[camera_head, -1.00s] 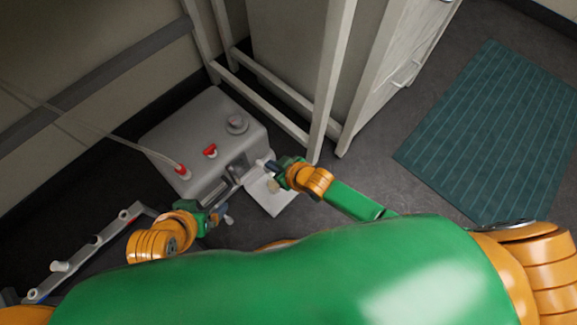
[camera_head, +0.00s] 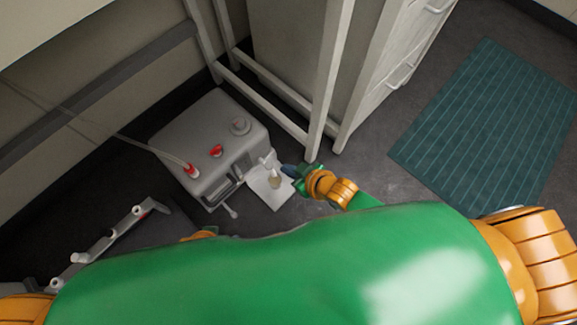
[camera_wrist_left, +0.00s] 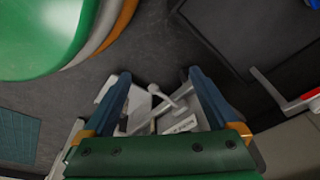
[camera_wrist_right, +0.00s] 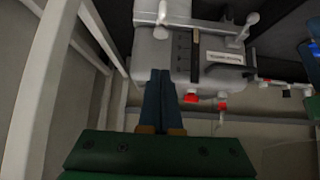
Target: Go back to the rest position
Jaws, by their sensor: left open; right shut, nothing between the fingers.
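My right gripper (camera_head: 290,170) is at the right of the grey machine with red knobs (camera_head: 212,140), beside its small white tray (camera_head: 268,188). In the right wrist view its blue fingers (camera_wrist_right: 160,100) are together with nothing between them, and the grey machine (camera_wrist_right: 210,45) is beyond their tips. My left gripper is hidden behind my green body in the head view. In the left wrist view its two blue fingers (camera_wrist_left: 160,90) are apart and empty, with white and grey parts visible between and beyond them.
A white frame (camera_head: 325,90) and a drawer cabinet (camera_head: 390,70) stand behind the right gripper. A grey rail with white pegs (camera_head: 110,240) is at the lower left. A teal mat (camera_head: 480,130) lies on the floor at right, with bare floor near it.

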